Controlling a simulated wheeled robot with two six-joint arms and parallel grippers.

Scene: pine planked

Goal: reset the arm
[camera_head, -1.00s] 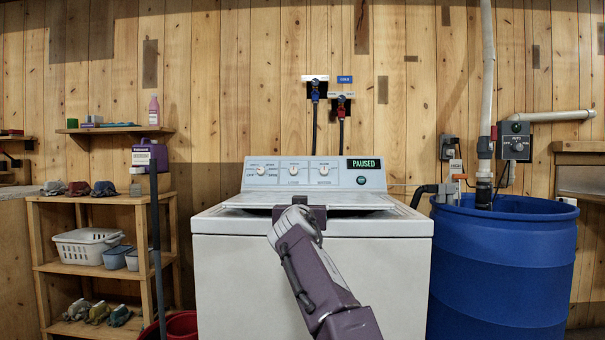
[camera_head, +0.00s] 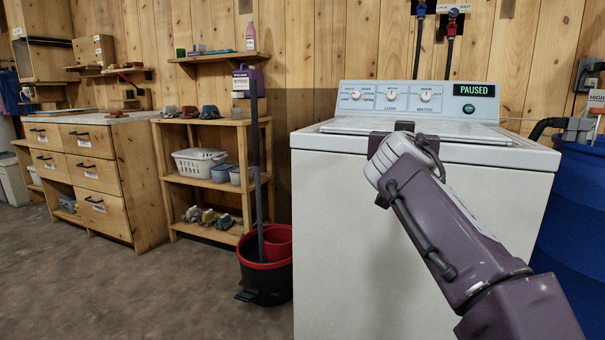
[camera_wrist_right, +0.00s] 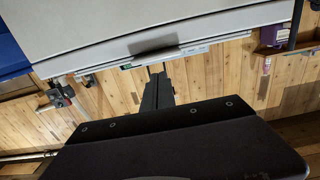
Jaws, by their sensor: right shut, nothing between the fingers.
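My right arm comes in from the lower right in the head view. Its right gripper (camera_head: 390,132) is at the front top edge of a white washing machine (camera_head: 345,230), by the front of the lid (camera_head: 350,126). The fingers are mostly hidden behind the wrist there. In the right wrist view the dark fingers (camera_wrist_right: 158,92) are together and empty, pointing toward the machine. The lid looks lowered, lying nearly flat. The control panel (camera_head: 418,98) reads PAUSED. My left gripper is not in view.
A blue barrel (camera_head: 575,215) stands close to the machine's right. On the left are a red and black bucket (camera_head: 266,282) with a pole, a low shelf (camera_head: 205,234) with baskets, and a drawer cabinet (camera_head: 95,180). The floor at lower left is clear.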

